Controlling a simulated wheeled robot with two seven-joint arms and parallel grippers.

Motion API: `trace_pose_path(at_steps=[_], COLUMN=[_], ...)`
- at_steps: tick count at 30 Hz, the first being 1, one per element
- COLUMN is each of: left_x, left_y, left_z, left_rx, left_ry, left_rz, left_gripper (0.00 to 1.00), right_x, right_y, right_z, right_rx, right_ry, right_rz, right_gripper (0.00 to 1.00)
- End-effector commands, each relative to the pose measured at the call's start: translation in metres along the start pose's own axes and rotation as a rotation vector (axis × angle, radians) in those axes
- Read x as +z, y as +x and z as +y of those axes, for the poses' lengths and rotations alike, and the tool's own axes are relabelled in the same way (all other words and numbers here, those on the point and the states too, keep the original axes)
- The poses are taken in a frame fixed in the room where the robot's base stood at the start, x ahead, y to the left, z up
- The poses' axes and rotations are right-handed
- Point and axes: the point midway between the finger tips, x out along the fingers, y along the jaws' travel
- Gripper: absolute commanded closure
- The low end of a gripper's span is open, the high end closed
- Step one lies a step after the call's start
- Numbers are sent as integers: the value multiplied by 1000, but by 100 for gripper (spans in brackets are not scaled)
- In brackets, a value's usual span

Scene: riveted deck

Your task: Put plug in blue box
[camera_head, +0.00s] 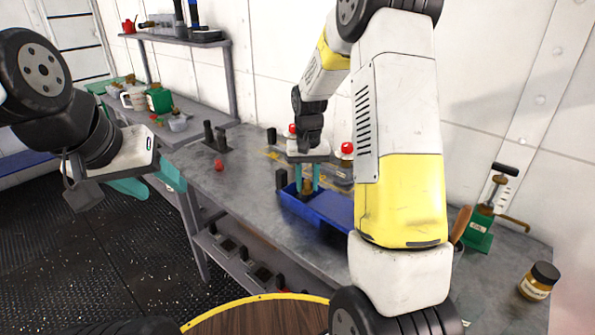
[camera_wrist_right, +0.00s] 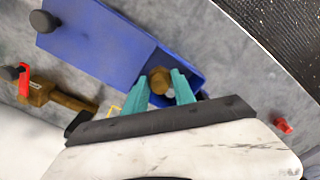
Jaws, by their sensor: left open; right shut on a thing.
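The blue box (camera_head: 330,207) lies on the grey workbench, partly hidden behind my right arm. It also shows in the wrist view (camera_wrist_right: 100,42), with a small open compartment at its right end. My right gripper (camera_head: 307,178) points down over that end, its teal fingers (camera_wrist_right: 161,88) shut on a brown-gold plug (camera_wrist_right: 159,75). The plug (camera_head: 307,187) is at the small compartment; I cannot tell whether it touches the floor of the box. My left gripper (camera_head: 148,182) is open and empty, left of the bench over the dark floor.
A small red part (camera_head: 219,165) lies on the bench left of the box. A green hand-press-like device (camera_head: 481,230) and an amber jar (camera_head: 539,281) stand at the right. The bench between red part and box is clear.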

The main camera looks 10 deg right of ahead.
Motion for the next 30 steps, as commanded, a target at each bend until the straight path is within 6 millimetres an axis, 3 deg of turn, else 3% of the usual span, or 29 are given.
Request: trace_pose_path(at_steps=[12, 30], left_x=[0, 0], left_y=[0, 0], left_z=[0, 0], left_rx=[0, 0], left_ry=[0, 0], left_rz=[0, 0], left_gripper=[47, 47], right_x=[0, 0], right_y=[1, 24], right_z=[0, 0], right_rx=[0, 0], right_ry=[0, 0], right_rz=[-1, -2], right_gripper=[100, 100])
